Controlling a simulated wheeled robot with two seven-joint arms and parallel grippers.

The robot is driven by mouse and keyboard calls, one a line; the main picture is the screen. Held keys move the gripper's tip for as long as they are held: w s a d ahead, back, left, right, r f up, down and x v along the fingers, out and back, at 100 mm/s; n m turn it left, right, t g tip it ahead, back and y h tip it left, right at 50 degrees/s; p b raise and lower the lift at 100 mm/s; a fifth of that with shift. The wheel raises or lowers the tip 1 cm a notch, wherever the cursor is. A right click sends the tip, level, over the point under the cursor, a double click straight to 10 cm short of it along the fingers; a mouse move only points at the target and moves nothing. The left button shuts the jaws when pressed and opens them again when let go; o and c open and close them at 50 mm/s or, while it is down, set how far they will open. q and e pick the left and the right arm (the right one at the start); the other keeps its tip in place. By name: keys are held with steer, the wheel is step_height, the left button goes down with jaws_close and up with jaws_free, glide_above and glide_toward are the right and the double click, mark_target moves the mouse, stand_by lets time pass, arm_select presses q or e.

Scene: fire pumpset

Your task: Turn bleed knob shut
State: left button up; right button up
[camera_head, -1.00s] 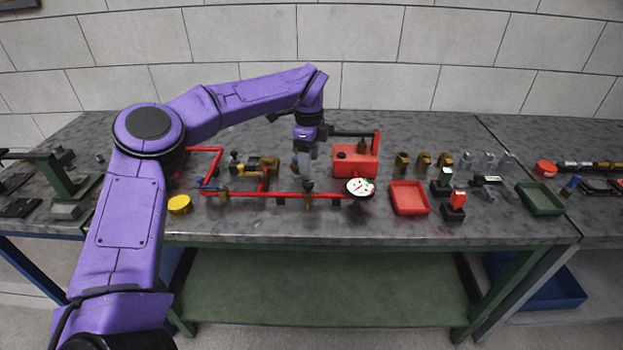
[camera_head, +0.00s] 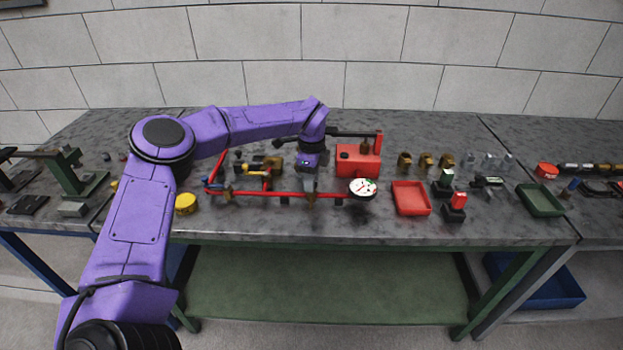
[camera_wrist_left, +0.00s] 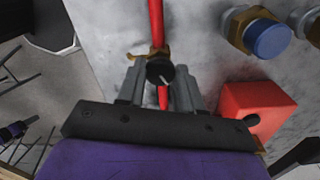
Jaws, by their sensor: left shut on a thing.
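The bleed knob (camera_wrist_left: 160,71) is a round black knob with a white mark, on a brass fitting (camera_wrist_left: 160,52) on the red pipe (camera_wrist_left: 156,18). My left gripper (camera_wrist_left: 160,84) points down over the pipe in the wrist view, its two fingers on either side of the knob and shut on it. In the head view my left gripper (camera_head: 310,189) is over the red pipe run (camera_head: 265,194), left of a white gauge (camera_head: 362,188), and hides the knob. My right gripper is not in view.
A red tank (camera_head: 357,160) with a black lever stands behind and right of the gripper. A red tray (camera_head: 410,198), brass fittings (camera_head: 425,160) and a green tray (camera_head: 541,200) lie to the right. A yellow round cap (camera_head: 186,204) lies left. The bench front edge is clear.

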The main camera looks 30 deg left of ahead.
arm_select(q)
steer(key=m+b, duration=0.1)
steer(key=m, duration=0.1)
steer(key=shift+f+m, duration=0.1)
steer(key=shift+m, duration=0.3)
steer(key=m+b, duration=0.1)
steer(key=m, duration=0.1)
steer(key=shift+m, duration=0.4)
steer(key=m, duration=0.2)
steer(key=shift+m, duration=0.3)
steer(key=m, duration=0.3)
steer(key=shift+m, duration=0.3)
steer(key=m+p, duration=0.1)
steer(key=m, duration=0.5)
steer(key=m+p, duration=0.2)
steer(key=m, duration=0.4)
